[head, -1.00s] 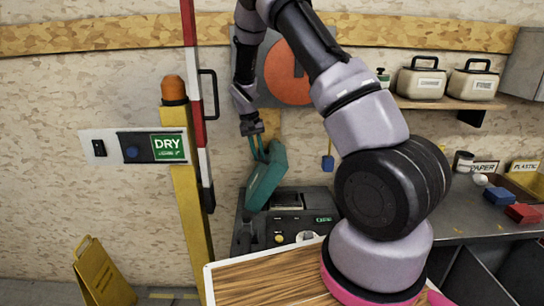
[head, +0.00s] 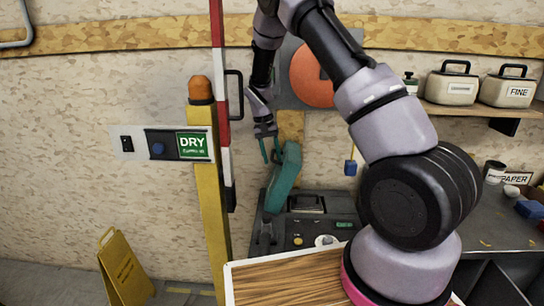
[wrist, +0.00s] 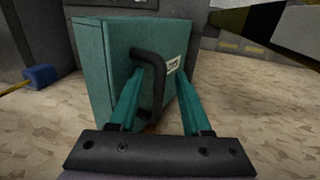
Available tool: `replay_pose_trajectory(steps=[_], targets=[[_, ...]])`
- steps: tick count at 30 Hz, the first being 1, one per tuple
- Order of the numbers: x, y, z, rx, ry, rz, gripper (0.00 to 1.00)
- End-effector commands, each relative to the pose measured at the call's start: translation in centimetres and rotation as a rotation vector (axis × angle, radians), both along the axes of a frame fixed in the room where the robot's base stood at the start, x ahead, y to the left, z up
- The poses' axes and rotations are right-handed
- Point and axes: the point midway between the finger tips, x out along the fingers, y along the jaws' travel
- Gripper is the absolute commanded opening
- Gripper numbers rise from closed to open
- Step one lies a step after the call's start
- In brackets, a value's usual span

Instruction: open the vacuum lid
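The teal vacuum lid (head: 284,178) stands raised, nearly upright with a slight tilt, above the dark vacuum unit (head: 300,228) in the head view. In the wrist view the lid (wrist: 110,75) fills the middle left. Its bent black handle (wrist: 157,82) stands out from the lid's face. My gripper (head: 270,158) is at the lid's upper left in the head view. In the wrist view my gripper (wrist: 167,78) has its teal fingers apart, with the handle between them and close to the left finger. Firm contact cannot be told.
A yellow post (head: 213,190) with a red-and-white pole (head: 219,80) stands left of the lid. A wooden-topped surface (head: 285,283) is in front. A yellow floor sign (head: 124,268) stands at lower left. A shelf with containers (head: 455,86) is at right.

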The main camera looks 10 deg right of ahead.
Motion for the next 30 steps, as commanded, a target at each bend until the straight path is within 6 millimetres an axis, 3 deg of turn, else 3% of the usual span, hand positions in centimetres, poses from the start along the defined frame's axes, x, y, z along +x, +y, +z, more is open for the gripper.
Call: replay_pose_trajectory(steps=[11,24,30], targets=[[0.3,0.1,1.0,0.001,-0.008,-0.001,0.47],[0.7,1.7,8.9,0.001,-0.006,0.001,0.47],[0.8,2.0,10.5,0.0,-0.004,0.001,0.47]])
